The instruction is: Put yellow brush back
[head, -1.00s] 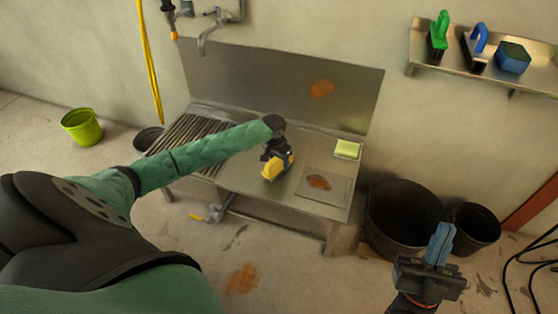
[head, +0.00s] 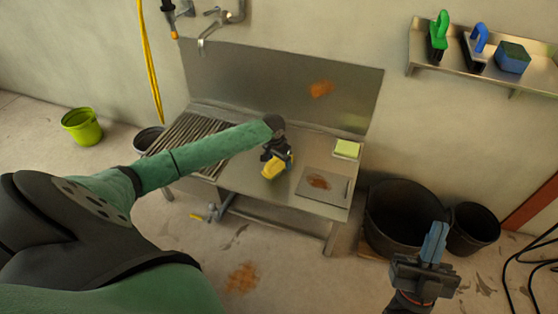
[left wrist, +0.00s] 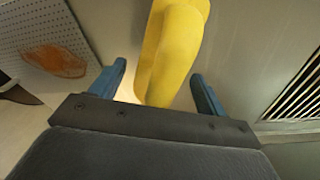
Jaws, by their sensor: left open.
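The yellow brush (head: 273,168) is on the steel sink table (head: 240,178), left of a perforated plate. My left gripper (head: 281,162) is at the brush, its arm reaching across from the left. In the left wrist view the brush's yellow body (left wrist: 172,50) lies between the two blue fingers (left wrist: 160,90), which are open with gaps on both sides. The underside of the brush is hidden. My right gripper (head: 436,243) is low at the right, away from the table, with its blue fingers together and nothing between them.
A wall shelf (head: 450,67) at the upper right holds a green brush (head: 438,37), a blue brush (head: 477,46) and a blue sponge-like block (head: 513,57). A yellow-green sponge (head: 347,148) lies on the table. Black tubs (head: 405,215) stand right of the table.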

